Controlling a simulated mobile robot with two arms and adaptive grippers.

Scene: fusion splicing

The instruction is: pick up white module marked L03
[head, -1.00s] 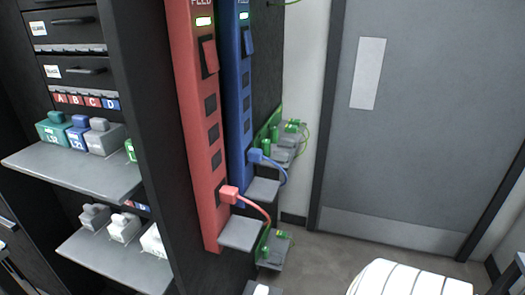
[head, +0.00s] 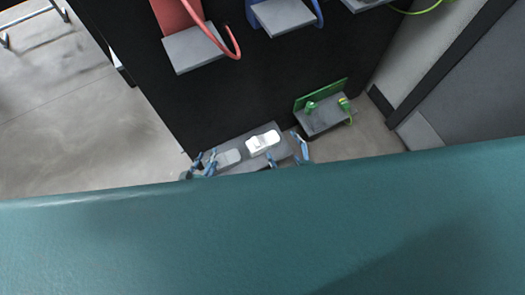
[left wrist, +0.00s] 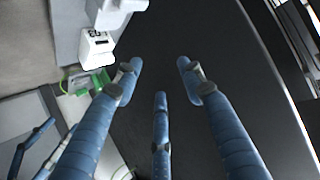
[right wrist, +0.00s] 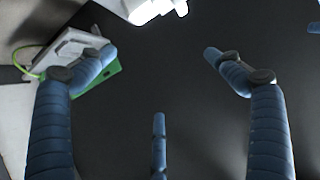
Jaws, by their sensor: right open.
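A white module (head: 263,142) sits on a low dark grey shelf (head: 240,140) at the foot of the black rack in the head view. A white body is cut off at the top of the right wrist view (right wrist: 150,9). My right gripper (head: 286,153) is open and empty just right of and below the module. My left gripper (head: 204,163) is open and empty at the shelf's left end.
A paler grey module (head: 228,158) lies left of the white one on the shelf. A grey ledge with a green bracket (head: 320,97) juts out at the right. Red and blue cables (head: 237,40) hang above. A teal surface (head: 260,230) hides the lower head view.

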